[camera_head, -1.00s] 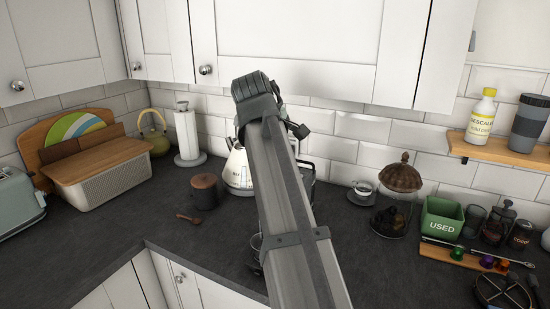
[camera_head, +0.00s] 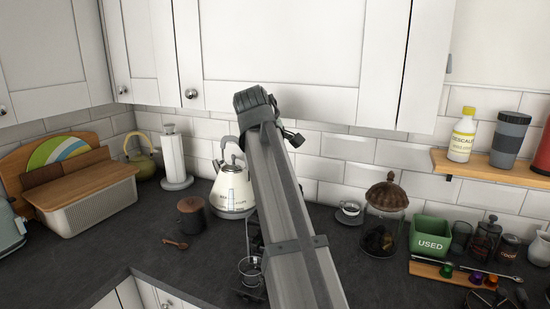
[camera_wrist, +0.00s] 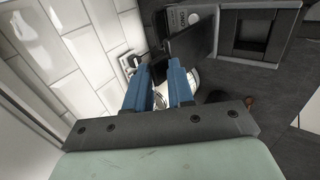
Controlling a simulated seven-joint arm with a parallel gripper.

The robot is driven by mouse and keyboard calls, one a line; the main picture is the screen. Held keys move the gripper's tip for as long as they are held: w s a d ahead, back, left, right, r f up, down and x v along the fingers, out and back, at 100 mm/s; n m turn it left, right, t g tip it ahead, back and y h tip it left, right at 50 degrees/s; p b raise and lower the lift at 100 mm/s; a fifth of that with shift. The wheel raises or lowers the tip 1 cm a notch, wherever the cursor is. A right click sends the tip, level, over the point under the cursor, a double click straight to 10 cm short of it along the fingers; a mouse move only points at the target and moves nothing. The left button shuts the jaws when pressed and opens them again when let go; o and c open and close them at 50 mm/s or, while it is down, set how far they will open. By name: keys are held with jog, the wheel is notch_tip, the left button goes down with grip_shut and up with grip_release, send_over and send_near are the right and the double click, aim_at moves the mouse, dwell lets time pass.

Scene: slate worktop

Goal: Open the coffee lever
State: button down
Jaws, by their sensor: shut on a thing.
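The coffee machine (camera_wrist: 256,32) shows in the wrist view at the top right as a dark body with a square recess. Its dark flat lever (camera_wrist: 192,40) slants out towards my fingertips. My gripper (camera_wrist: 161,72) has two blue fingers with a narrow gap, shut on the dark lever's near end; the exact contact is hard to see. In the head view, my arm hides the gripper and most of the machine. A glass cup (camera_head: 250,267) shows at the machine's left edge.
A cream kettle (camera_head: 231,192) stands close to the left of my arm. A brown canister (camera_head: 191,216) and wooden spoon (camera_head: 175,243) lie further left. A glass jar (camera_head: 382,222) and green USED bin (camera_head: 431,235) stand right. Wall cupboards (camera_head: 280,50) hang above.

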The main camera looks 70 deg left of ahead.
jog(key=shift+w+f, duration=0.1)
jog(key=c, duration=1.2)
grip_release()
jog(key=shift+c, duration=0.2)
jog(key=v, duration=1.4)
jog(key=shift+f, duration=0.15)
